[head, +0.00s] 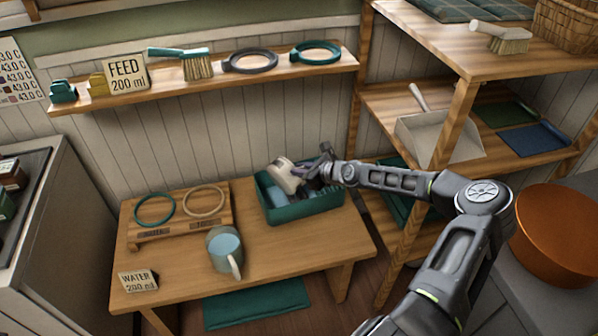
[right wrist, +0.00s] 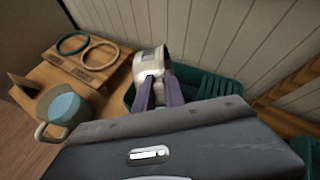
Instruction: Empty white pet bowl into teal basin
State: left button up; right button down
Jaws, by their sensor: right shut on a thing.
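The white pet bowl (head: 284,175) is held tilted over the teal basin (head: 306,212) on the wooden table. My right gripper (head: 304,178) is shut on the bowl at its side. In the right wrist view the two fingers (right wrist: 158,92) meet the pale bowl (right wrist: 150,64), with the teal basin (right wrist: 205,82) below and behind it. Something light blue shows inside the basin in the head view, but I cannot tell what it is. The inside of the bowl is hidden. My left gripper is not in view.
A mug of bluish liquid (head: 224,250) stands left of the basin. A wooden stand (head: 180,222) with a teal ring and a tan ring is at the back left. A "WATER 200 ml" card (head: 138,281) is at the front left. Shelving (head: 455,100) rises at the right.

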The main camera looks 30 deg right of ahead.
jog(key=shift+r, duration=0.1)
jog(key=shift+w+d+r, duration=0.1)
jog(key=shift+d, duration=0.2)
dwell(0.3)
jog(key=shift+w+d+m+y, duration=0.1)
jog(key=shift+d+m+y, duration=0.2)
jog(key=shift+y, duration=0.1)
jog(key=shift+r, duration=0.1)
jog(key=shift+b, duration=0.3)
jog(key=shift+d, duration=0.3)
jog(key=shift+w+d+m+y, duration=0.1)
jog(key=shift+d+m+y, duration=0.2)
